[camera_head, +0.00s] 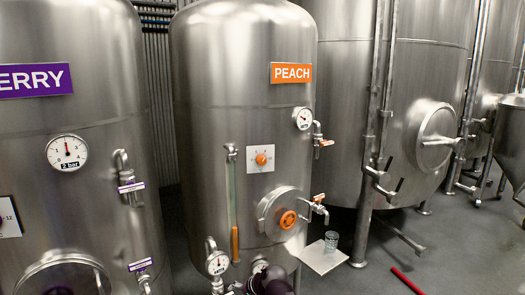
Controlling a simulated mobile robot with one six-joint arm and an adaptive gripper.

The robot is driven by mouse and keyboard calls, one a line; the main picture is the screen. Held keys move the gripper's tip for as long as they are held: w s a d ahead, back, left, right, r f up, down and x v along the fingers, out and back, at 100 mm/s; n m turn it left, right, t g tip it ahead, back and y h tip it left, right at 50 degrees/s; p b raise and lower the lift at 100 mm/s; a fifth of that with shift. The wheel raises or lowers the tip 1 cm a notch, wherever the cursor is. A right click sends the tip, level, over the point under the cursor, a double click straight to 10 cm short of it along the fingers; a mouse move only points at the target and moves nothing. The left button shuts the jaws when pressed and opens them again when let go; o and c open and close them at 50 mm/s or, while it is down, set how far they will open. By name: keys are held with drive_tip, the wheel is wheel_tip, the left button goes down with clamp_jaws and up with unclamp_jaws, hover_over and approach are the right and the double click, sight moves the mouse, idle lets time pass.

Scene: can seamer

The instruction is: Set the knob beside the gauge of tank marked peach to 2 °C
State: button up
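The tank marked peach (205,130) stands in the middle, with an orange PEACH label (291,73) near its top right. A round white gauge (303,119) sits below the label. The orange knob (261,160) is on a square white plate (252,168) below and left of that gauge. The plate's marks and the knob's setting are too small to read. Dark rounded parts at the bottom edge look like my arm, well below the knob. No gripper fingers show.
A tank with a purple label ending ERRY (36,80) stands at left, with its own gauge (67,153). Orange-handled taps (323,143) and a round hatch (284,216) project from the peach tank. A red bar (407,281) lies on the floor.

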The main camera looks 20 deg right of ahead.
drive_tip(key=w+d+r+m+t+y+p, duration=0.1)
drive_tip(key=w+r+m+t+p, duration=0.4)
drive_tip(key=r, duration=0.7)
drive_tip(key=m+t+h+p, duration=0.3)
drive_tip(key=m+t+p, duration=0.2)
drive_tip(key=m+p, duration=0.75)
approach(263, 161)
drive_tip(key=s+a+f+m+b, duration=0.2)
drive_tip(key=s+a+f, duration=0.3)
drive_tip(key=a+f, duration=0.15)
drive_tip(key=w+d+r+m+t+h+p, duration=0.1)
drive_tip(key=d+r+m+h+p, duration=0.2)
drive_tip(key=d+r+m, duration=0.1)
drive_tip(key=shift+w+d+r+m+t+h+p, duration=0.15)
drive_tip(key=shift+d+r+m+t+h+p, duration=0.15)
drive_tip(key=shift+r+m, duration=0.6)
drive_tip(key=shift+w+f+m, duration=0.15)
drive_tip(key=shift+f+m, duration=0.1)
drive_tip(key=shift+f, duration=0.05)
drive_tip(key=w, duration=1.3)
drive_tip(key=shift+w+a, duration=0.15)
drive_tip(key=shift+w, duration=0.1)
drive_tip(key=c, duration=1.2)
